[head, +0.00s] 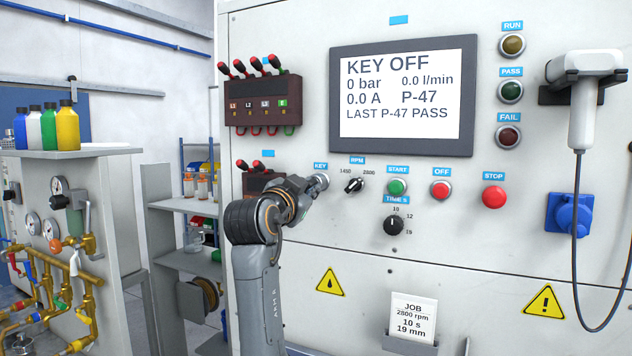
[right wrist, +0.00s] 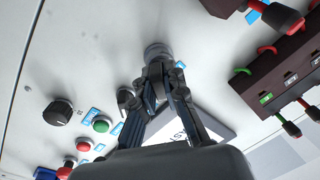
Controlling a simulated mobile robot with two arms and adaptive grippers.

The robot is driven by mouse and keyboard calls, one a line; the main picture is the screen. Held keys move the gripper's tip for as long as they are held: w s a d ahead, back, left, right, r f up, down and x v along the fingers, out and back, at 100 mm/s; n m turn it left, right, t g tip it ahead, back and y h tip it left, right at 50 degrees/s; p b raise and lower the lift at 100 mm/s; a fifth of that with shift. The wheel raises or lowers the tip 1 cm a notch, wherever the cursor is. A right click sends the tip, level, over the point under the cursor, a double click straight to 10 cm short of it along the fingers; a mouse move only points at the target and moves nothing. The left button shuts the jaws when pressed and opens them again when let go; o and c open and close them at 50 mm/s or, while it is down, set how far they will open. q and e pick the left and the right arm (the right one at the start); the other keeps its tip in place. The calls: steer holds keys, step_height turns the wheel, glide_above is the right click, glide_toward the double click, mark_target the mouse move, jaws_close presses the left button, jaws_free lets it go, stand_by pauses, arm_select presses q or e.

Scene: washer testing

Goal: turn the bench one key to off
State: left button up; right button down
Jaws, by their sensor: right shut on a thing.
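The key switch (head: 321,181) sits on the white panel under the blue KEY label (head: 320,166). My right gripper (head: 307,190) reaches up to it from below left and is shut on it. In the right wrist view, the fingers of the right gripper (right wrist: 160,75) close on the round metal key switch (right wrist: 157,52). The key itself is hidden between the fingertips. The screen (head: 400,95) reads KEY OFF, 0 bar and 0.0 A. My left gripper is not in view.
The RPM knob (head: 354,185), green START button (head: 396,187), OFF button (head: 440,190) and red STOP button (head: 493,197) sit right of the key. A dark socket block with red plugs (head: 263,103) is above left. The TIME knob (head: 394,225) is below.

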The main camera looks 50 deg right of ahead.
steer(key=shift+r+n+p, duration=0.25)
steer(key=shift+n+p, duration=0.4)
steer(key=shift+n, duration=0.55)
steer(key=shift+f, duration=0.15)
steer(key=shift+n, duration=0.3)
steer(key=n+p, duration=0.2)
steer(key=p, duration=0.1)
steer(key=shift+s+r+n+y, duration=0.1)
steer(key=shift+r+n+y, duration=0.2)
steer(key=shift+n+y, duration=0.1)
steer(key=shift+f+n, duration=0.1)
steer(key=shift+n, duration=0.2)
steer(key=shift+f, duration=0.15)
steer(key=c, duration=1.3)
jaws_free()
